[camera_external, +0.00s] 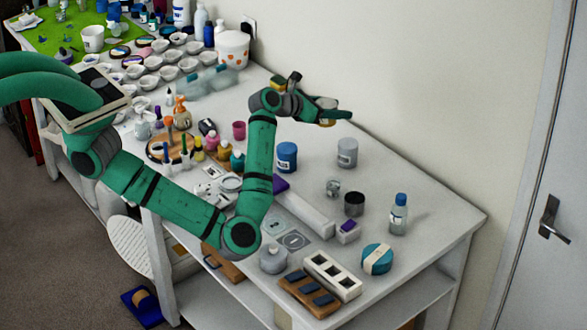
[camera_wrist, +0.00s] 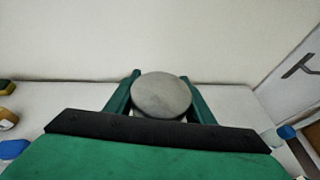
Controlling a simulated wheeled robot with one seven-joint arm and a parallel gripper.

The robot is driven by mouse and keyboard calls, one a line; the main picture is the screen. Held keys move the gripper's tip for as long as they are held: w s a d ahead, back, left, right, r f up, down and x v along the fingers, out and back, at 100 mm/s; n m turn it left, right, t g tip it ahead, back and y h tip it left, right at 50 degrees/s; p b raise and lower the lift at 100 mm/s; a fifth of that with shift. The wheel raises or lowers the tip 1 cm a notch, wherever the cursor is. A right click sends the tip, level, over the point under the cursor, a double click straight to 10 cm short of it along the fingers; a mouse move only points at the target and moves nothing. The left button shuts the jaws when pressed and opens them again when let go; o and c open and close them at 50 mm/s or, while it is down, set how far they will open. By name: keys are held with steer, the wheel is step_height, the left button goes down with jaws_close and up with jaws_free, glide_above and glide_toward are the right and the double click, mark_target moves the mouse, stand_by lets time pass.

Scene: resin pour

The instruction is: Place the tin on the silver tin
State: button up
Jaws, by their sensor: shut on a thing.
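My gripper (camera_wrist: 161,92) is shut on a tin (camera_wrist: 161,96) with a round grey top, held between its two green fingers. In the external view the held tin (camera_external: 327,119) is partly covered by the fingers and is up in the air above the table's back part. A silver-grey tin (camera_external: 347,153) stands upright on the table, below and slightly right of the held tin, apart from it. I cannot make out this silver tin in the wrist view.
A blue tin (camera_external: 287,157) stands left of the silver tin. A dark-topped metal cup (camera_external: 354,204), a small metal piece (camera_external: 333,188) and a blue-capped bottle (camera_external: 398,214) stand in front. The wall (camera_external: 420,90) rises behind the table. The table's right corner is clear.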

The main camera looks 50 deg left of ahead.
steer(key=w+f, duration=0.4)
steer(key=w, duration=0.1)
steer(key=w+d+f, duration=0.1)
steer(key=w+f, duration=0.1)
steer(key=shift+w+f, duration=0.25)
steer(key=shift+w, duration=0.1)
steer(key=shift+w+d+f, duration=0.1)
steer(key=shift+w+f, duration=0.15)
steer(key=shift+f, duration=0.8)
steer(key=shift+w+d+f, duration=0.1)
steer(key=shift+w+f, duration=0.1)
steer(key=shift+f, duration=0.8)
steer(key=shift+f, duration=0.1)
steer(key=o, duration=1.2)
